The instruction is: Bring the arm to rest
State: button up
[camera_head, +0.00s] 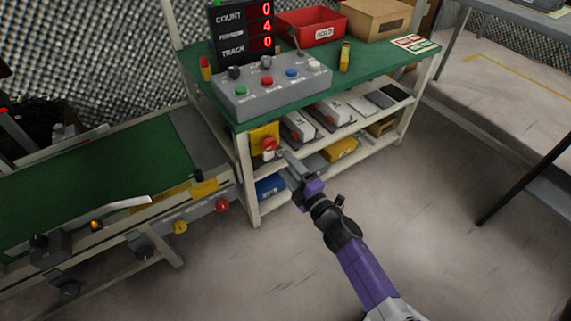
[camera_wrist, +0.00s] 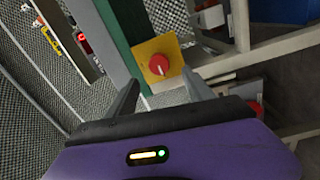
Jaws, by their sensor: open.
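My arm reaches from the lower right of the head view toward the front of the green bench. My gripper (camera_head: 284,158) is near a red knob (camera_head: 269,144) on a yellow plate at the bench's front corner. In the wrist view my gripper (camera_wrist: 160,88) has its two fingers spread apart with nothing between them. The red knob (camera_wrist: 158,64) on its yellow plate (camera_wrist: 172,48) shows beyond the fingertips. I cannot tell whether a finger touches the knob, but a gap appears between them in the wrist view.
The green bench (camera_head: 378,58) carries a grey button box (camera_head: 270,92), a counter display (camera_head: 241,30), a red bin (camera_head: 311,25) and a cardboard box (camera_head: 376,17). A green conveyor (camera_head: 100,185) stands at left. The floor (camera_head: 440,240) to the right is clear.

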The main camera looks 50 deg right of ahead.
dwell(0.5)
jog(key=s+a+r+m+g+y, duration=0.15)
jog(key=s+a+r+m, duration=0.25)
jog(key=s+a, duration=0.45)
jog(key=s+a+r+m+y, duration=0.2)
jog(key=s+a+r+m, duration=0.3)
jog(key=s, duration=0.7)
jog(key=s+a+r+m+g+y, duration=0.1)
jog(key=s+a+r+m+y, duration=0.2)
jog(key=s+a, duration=0.7)
notch_tip(320, 180, up, 25)
jog(key=s+d+m+h+p, duration=0.1)
jog(key=p, duration=2.4)
jog(key=shift+s+r+g, duration=0.1)
jog(key=shift+g, duration=0.15)
